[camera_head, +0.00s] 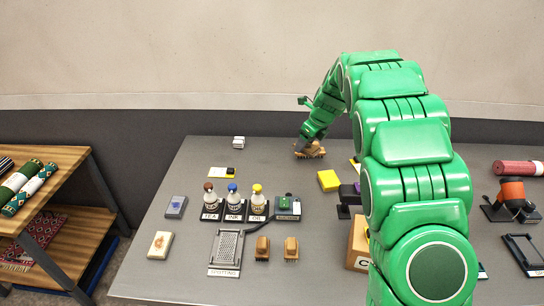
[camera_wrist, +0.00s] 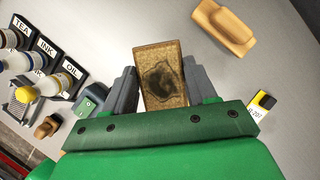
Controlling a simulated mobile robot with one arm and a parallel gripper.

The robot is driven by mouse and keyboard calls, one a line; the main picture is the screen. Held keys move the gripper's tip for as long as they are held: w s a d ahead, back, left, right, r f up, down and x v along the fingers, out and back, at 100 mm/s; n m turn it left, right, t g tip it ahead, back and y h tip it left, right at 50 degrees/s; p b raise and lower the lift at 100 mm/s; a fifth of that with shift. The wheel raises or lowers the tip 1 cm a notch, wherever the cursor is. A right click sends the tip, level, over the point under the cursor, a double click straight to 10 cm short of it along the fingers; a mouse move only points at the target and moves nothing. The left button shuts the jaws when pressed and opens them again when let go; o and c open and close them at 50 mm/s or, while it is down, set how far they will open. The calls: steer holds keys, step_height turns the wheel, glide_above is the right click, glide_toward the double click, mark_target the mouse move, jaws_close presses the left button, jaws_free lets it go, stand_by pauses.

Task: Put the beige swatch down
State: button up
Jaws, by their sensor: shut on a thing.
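My gripper (camera_wrist: 156,88) is shut on the beige swatch (camera_wrist: 150,58), a small tan rectangle with a dark blotchy stain, held between its two grey fingers. In the head view my gripper (camera_head: 311,137) is over the far middle of the grey table, right by a wooden brush (camera_head: 310,151). I cannot pick out the held swatch clearly there, nor tell its height above the table. The brush also shows in the wrist view (camera_wrist: 224,28), lying up and right of the swatch and apart from it.
A yellow block (camera_head: 328,180) lies right of the brush. Bottles marked TEA (camera_head: 210,200), INK (camera_head: 232,203) and OIL (camera_head: 258,204) stand at left centre. A blue-grey swatch (camera_head: 176,207) and a cream stained swatch (camera_head: 160,245) lie at the left.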

steer(key=s+a+n+g, duration=0.1)
steer(key=a+n, duration=0.2)
steer(key=a, duration=0.7)
glide_toward(267, 154)
steer(key=shift+s+a+f+y, duration=0.3)
steer(key=shift+a+f, duration=0.2)
steer(key=shift+f, duration=0.05)
steer(key=shift+w+a+f, duration=0.1)
steer(key=shift+w+f, duration=0.25)
steer(key=shift+w, duration=0.1)
steer(key=shift+w+f, duration=0.1)
steer(key=shift+f, duration=0.1)
steer(key=shift+w+f, duration=0.25)
steer(key=shift+f, duration=0.1)
steer(key=shift+a+f, duration=0.1)
steer(key=shift+f, duration=1.35)
